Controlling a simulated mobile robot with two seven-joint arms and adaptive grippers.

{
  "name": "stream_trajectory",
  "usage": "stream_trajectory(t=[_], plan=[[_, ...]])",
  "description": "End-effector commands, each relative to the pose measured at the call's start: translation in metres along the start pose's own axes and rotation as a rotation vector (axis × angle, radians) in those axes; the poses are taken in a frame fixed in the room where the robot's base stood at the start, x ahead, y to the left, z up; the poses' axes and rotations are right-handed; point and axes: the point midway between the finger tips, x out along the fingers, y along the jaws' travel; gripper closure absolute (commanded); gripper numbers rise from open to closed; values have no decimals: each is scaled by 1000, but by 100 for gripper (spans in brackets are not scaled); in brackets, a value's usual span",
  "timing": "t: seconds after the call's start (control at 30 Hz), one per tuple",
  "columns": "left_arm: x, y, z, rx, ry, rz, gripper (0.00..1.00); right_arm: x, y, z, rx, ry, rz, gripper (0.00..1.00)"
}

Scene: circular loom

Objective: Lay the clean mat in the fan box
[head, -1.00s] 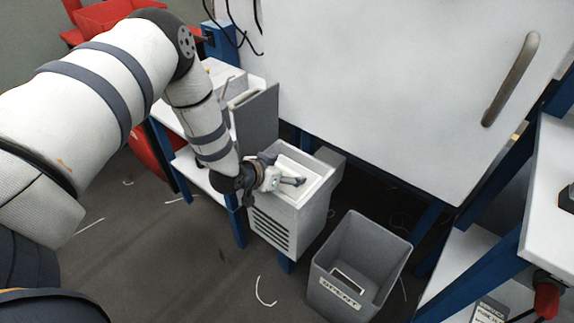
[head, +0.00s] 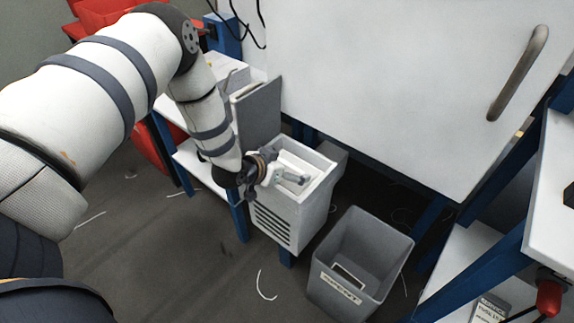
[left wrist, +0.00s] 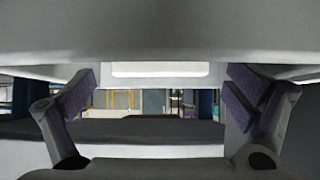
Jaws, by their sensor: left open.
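The fan box (head: 272,226) is a pale box with dark slots in its front, at the middle of the head view. Its top is open and shows a white inside (head: 318,166). I cannot tell a mat apart from this white inside. My left gripper (head: 298,179) is over the open top, its fingers pointing right across it. In the left wrist view its two fingers (left wrist: 160,108) stand wide apart on either side, with nothing clearly held between them. A pale surface fills the top of that view. My right gripper is not in view.
A grey upright panel (head: 258,115) stands close behind my left wrist. A large white panel with a handle (head: 520,72) fills the back.

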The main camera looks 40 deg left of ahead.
Motion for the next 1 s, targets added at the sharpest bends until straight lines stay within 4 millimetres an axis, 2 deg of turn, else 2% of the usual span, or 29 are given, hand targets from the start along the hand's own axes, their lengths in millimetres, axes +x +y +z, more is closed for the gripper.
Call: stream_trajectory(t=[0.13, 0.23, 0.5, 0.6, 0.73, 1.0], plan=[[-2, 0, 0, 0, -1, 0, 2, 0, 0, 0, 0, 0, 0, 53], [-15, -1, 0, -2, -2, 0, 2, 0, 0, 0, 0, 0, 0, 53], [-87, 0, -1, -4, 0, 0, 2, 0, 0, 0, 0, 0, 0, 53], [-106, 0, 0, -1, -1, 0, 2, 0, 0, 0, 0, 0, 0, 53], [-118, 0, 0, -1, 0, 0, 2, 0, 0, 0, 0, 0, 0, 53], [-120, 0, 0, 0, 0, 0, 2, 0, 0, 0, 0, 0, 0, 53]])
